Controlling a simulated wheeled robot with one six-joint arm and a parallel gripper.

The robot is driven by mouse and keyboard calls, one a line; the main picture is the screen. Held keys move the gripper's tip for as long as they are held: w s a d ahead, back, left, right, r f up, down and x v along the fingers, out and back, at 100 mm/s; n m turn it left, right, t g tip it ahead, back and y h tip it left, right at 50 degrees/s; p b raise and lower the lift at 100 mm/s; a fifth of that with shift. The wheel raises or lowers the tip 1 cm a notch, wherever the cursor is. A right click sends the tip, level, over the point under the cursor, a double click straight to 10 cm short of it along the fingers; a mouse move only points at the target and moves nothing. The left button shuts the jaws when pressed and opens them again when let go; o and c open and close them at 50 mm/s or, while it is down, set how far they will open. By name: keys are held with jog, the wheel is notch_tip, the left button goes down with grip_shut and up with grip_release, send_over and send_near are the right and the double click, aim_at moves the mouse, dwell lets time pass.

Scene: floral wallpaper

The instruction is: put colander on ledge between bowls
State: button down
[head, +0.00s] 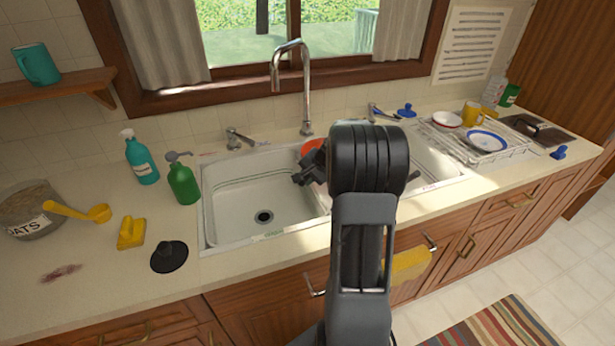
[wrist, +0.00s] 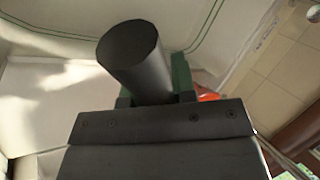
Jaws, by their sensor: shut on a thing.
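An orange-red round thing, apparently the colander (head: 313,146), shows at the back of the sink, mostly hidden behind my arm and gripper. In the wrist view, a small orange-red piece (wrist: 208,97) shows beside the jaws (wrist: 155,98). A thick dark cylinder (wrist: 132,55) rises at the jaws; I cannot tell whether it is a handle. The right sink bowl (head: 432,165) is partly hidden. The ledge between the bowls is largely hidden behind my arm.
The tall faucet (head: 305,90) stands behind the sink. A green bottle (head: 183,182) and a teal bottle (head: 141,160) stand left of it. A dish rack (head: 515,150) with dishes is at right. A yellow cloth (head: 408,264) hangs at the front.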

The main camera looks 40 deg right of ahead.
jog(key=c, duration=0.9)
grip_release()
jog(key=shift+c, duration=0.2)
jog(key=v, duration=1.1)
jog(key=s+a+r+n+g, duration=0.1)
jog(key=s+a+n, duration=0.15)
jog(key=a, duration=0.45)
jog(key=s+a+n+g, duration=0.1)
jog(key=a+n, duration=0.2)
jog(key=a, duration=0.3)
jog(key=s+a+f+n+h, duration=0.2)
jog(key=s+a+n, duration=0.6)
jog(key=s+a, duration=0.4)
jog(key=shift+f+g+h, duration=0.3)
jog(key=shift+f, duration=0.35)
